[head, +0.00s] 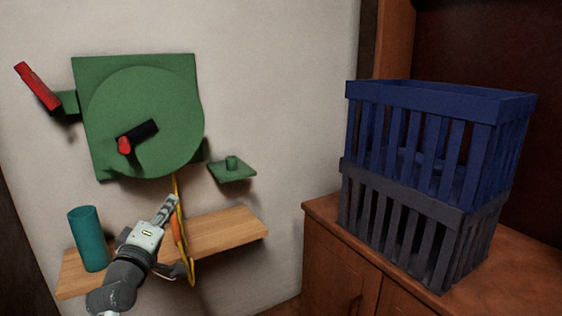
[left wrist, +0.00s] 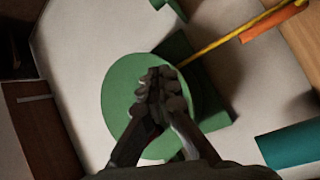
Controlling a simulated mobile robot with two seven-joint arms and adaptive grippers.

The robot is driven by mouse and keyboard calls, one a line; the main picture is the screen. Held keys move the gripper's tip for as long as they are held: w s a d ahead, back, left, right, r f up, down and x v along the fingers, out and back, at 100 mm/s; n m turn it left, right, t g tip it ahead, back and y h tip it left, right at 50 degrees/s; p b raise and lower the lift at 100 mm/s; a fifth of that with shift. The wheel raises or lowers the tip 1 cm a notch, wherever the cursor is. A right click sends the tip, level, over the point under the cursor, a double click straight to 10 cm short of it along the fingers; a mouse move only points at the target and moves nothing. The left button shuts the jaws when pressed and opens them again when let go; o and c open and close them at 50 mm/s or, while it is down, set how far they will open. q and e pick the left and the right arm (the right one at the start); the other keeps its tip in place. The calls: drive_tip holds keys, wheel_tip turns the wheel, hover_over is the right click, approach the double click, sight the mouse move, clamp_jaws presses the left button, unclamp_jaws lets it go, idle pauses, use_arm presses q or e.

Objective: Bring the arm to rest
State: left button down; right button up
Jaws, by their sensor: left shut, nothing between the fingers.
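My left gripper (head: 167,208) is in front of the wooden shelf, below the green round device on the wall, with its fingers pointing up and to the right. It is shut and holds nothing. In the left wrist view its fingers (left wrist: 160,82) are together in front of the green disc (left wrist: 118,98). In the head view a yellow cord (head: 191,270) hangs just right of the gripper; I cannot tell whether they touch. My right gripper is not in view.
The green wall device (head: 150,90) has a red-tipped black handle (head: 138,135) and a red lever (head: 37,86). A teal cylinder (head: 88,238) stands on the wooden shelf (head: 225,232). A blue crate (head: 430,140) sits on a grey crate (head: 410,225) on a brown cabinet (head: 335,255).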

use_arm(q)
drive_tip(key=s+d+f+m+g, duration=0.1)
drive_tip(key=s+f+m+g, duration=0.4)
drive_tip(key=f, duration=0.7)
drive_tip(key=s+d+f+m+g, duration=0.25)
drive_tip(key=s+f, duration=0.35)
drive_tip(key=f, duration=0.6)
drive_tip(key=s+a+f+m+g, duration=0.1)
drive_tip(key=s+f+m+g, duration=0.1)
drive_tip(key=s+f, duration=0.3)
drive_tip(key=s+a+f+m+g+y, duration=0.1)
drive_tip(key=s+f+g, duration=0.3)
drive_tip(key=s, duration=0.7)
drive_tip(key=s+a+f+m+g+y, duration=0.1)
drive_tip(key=s+a+f+m+g, duration=0.1)
drive_tip(key=s+f, duration=0.6)
drive_tip(key=shift+s+a+m+g, duration=0.4)
drive_tip(key=shift+m+g, duration=0.15)
drive_tip(key=shift+m, duration=0.1)
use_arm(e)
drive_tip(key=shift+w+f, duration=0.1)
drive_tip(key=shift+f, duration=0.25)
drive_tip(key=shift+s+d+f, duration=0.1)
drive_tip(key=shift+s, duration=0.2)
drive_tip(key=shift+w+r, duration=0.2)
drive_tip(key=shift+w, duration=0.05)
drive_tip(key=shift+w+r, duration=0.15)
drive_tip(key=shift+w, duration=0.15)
